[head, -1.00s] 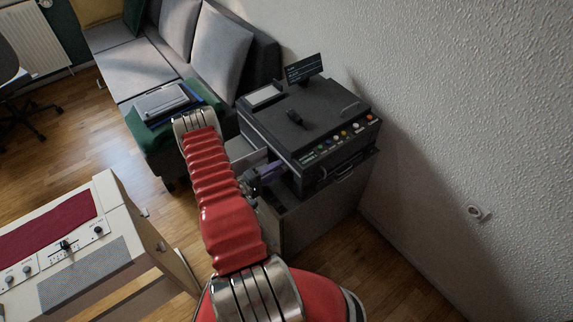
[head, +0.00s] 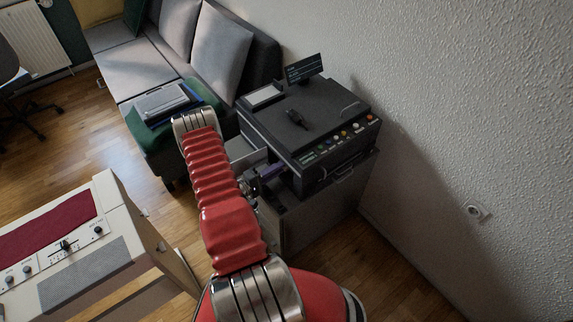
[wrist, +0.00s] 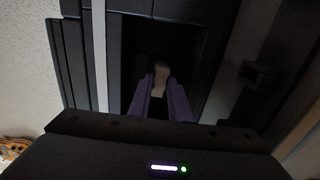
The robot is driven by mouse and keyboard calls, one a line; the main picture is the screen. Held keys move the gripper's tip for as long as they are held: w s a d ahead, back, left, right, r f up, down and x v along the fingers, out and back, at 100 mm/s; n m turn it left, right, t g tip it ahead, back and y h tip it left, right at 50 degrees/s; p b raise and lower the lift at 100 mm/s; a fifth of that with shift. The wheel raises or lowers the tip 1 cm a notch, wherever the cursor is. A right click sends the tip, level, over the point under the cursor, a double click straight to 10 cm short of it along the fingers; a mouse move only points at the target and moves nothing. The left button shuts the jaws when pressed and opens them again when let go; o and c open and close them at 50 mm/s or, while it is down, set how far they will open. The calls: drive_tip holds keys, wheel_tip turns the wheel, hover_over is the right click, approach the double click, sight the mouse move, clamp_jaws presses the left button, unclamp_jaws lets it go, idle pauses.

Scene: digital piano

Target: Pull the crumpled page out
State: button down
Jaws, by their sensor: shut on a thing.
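The crumpled page (wrist: 162,72) shows in the wrist view as a small pale beige piece between the fingertips, inside a dark opening. My gripper (wrist: 160,92) has purple fingers and is shut on it. The rest of the page is hidden or lost in the dark. In the head view my gripper (head: 272,171) reaches into the left side of the black printer (head: 335,112). The page cannot be made out there.
A grey panel or tray (head: 243,150) juts out on the printer's left side, close to my gripper. A dark lever-like part (wrist: 259,76) is right of the fingers. The printer stands on a grey cabinet (head: 312,222) by the wall. A sofa (head: 150,62) is behind.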

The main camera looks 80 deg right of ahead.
drive_tip(key=shift+v, duration=2.45)
idle(1.3)
drive_tip(key=shift+v, duration=2.35)
drive_tip(key=shift+d+r, duration=0.1)
